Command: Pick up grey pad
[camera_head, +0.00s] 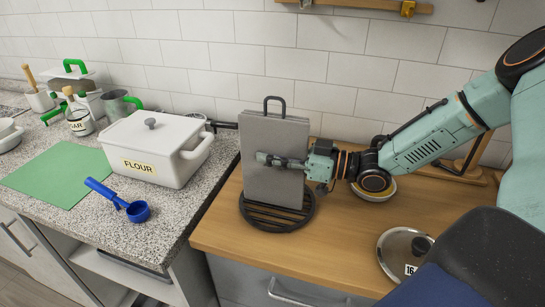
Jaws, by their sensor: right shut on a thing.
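The grey pad (278,135) is a flat, upright rectangular slab in a black stand (275,222) with a round slatted base and a loop handle above. Grey slab surface also shows at its left, and I cannot tell if that is a second pad. My right gripper (272,160) reaches in from the right across the pad's front face and is shut on the pad. The finger behind the pad, if any, is hidden. The pad's lower edge is at the stand's base. My left gripper is not in view.
A white FLOUR container (158,143), blue scoop (137,210) and green mat (60,172) are on the speckled counter at left. A round lid (394,264) lies right on the wooden counter (335,240). A tiled wall stands close behind.

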